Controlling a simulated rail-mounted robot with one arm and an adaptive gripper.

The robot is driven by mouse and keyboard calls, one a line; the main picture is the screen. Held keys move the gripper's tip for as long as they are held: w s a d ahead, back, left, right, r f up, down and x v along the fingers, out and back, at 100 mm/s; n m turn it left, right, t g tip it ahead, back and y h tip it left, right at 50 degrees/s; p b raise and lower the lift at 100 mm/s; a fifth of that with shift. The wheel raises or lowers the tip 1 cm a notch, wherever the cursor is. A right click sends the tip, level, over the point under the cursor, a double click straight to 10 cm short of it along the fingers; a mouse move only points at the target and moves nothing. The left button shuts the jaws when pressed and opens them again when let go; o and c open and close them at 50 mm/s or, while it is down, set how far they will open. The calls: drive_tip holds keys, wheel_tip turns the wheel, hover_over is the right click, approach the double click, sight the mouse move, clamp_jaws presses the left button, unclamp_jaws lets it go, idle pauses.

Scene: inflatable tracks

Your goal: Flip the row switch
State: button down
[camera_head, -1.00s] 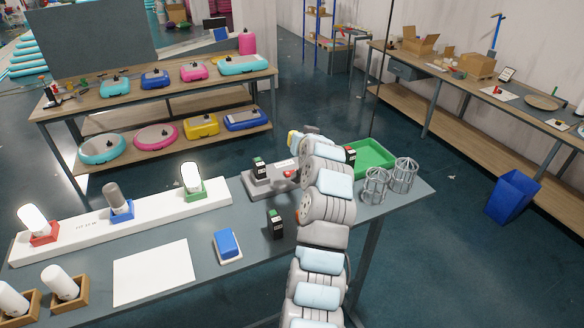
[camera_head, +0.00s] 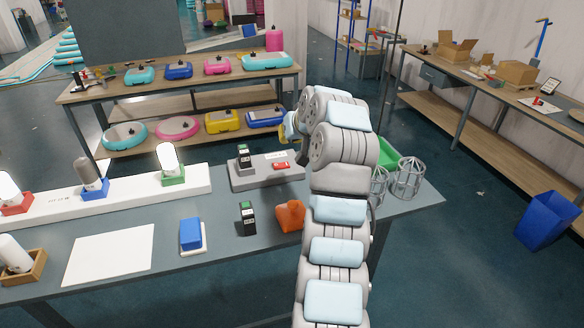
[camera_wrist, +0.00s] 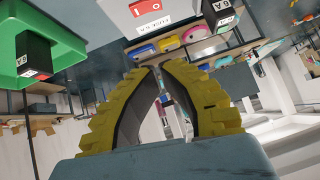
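A blue rocker-like block (camera_head: 190,234) on a small white plate lies on the near table, probably the row switch. The long white lamp strip (camera_head: 130,204) behind it holds a lit lamp on a green base (camera_head: 169,164), a dark lamp on a blue base (camera_head: 91,178) and a lit lamp on a red base (camera_head: 12,193). My gripper has yellow fingers (camera_wrist: 161,67) with tips close together and nothing visible between them. In the head view, it is mostly hidden behind my arm, right of the grey fuse box (camera_head: 250,180), far from the blue block.
The fuse box bears a black fuse (camera_head: 244,157) and a red part (camera_head: 281,165). Another black fuse (camera_head: 247,217) and an orange object (camera_head: 290,215) stand near my arm. A green tray (camera_wrist: 75,45) and wire cages (camera_head: 407,178) are at right. White paper (camera_head: 110,254) lies left of the block.

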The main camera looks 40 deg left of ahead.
drive_tip(key=shift+w+d+f, duration=0.1)
drive_tip(key=shift+w+f, duration=0.05)
drive_tip(key=shift+f, duration=0.1)
drive_tip(key=p, duration=0.2)
hover_over(282, 166)
drive_tip(key=d, duration=0.2)
drive_tip(key=f, duration=0.5)
drive_tip(key=shift+s+a+f, duration=0.15)
drive_tip(key=shift+s+a, duration=0.1)
drive_tip(key=shift+s, duration=0.1)
drive_tip(key=shift+p+x, duration=0.3)
drive_tip(key=shift+x, duration=0.9)
drive_tip(key=shift+s+a+f+p, duration=0.1)
drive_tip(key=shift+f+p, duration=0.25)
drive_tip(key=shift+f, duration=0.65)
drive_tip(key=shift+s+a+f+p, duration=0.1)
drive_tip(key=shift+f+p, duration=0.25)
drive_tip(key=shift+f, duration=0.65)
drive_tip(key=shift+w, duration=0.1)
drive_tip(key=shift+a+f, duration=0.1)
